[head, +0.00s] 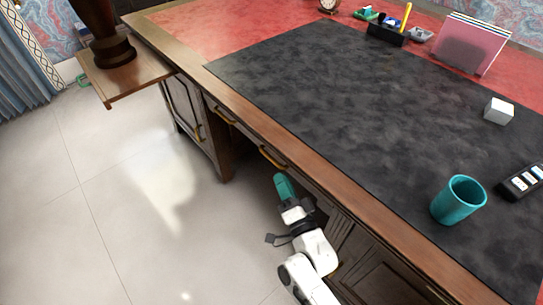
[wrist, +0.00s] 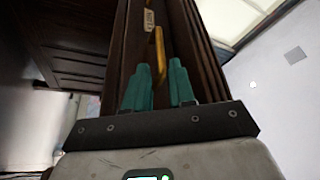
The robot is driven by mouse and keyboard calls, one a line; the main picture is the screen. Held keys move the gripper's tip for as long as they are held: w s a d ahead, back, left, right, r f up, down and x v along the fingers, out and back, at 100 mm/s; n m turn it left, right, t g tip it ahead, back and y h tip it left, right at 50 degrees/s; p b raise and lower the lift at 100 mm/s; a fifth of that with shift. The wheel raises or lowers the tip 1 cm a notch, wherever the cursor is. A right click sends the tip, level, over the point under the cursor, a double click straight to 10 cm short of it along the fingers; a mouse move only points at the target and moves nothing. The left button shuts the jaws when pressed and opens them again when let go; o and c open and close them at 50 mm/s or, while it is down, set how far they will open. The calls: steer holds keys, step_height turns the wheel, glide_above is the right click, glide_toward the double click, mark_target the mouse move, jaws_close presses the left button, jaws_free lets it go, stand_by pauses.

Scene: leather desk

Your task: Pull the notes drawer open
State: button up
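The desk's front edge has drawers with brass pull handles. One handle (head: 272,157) is just beyond my gripper (head: 281,178) in the head view, and another handle (head: 226,117) is further left. Both drawer fronts look flush with the desk. In the wrist view, my gripper (wrist: 159,68) has its teal fingers apart, with a brass handle (wrist: 159,48) in line with the gap between them. I cannot tell whether the fingers touch it. A small label plate (wrist: 149,20) sits near the handle; its text is too small to read.
A pull-out board (head: 135,80) juts from the left end. The floor (head: 130,210) in front is clear.

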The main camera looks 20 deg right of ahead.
mark_target(273, 159)
steer(key=x, duration=0.7)
steer(key=shift+w, duration=0.35)
jaws_close()
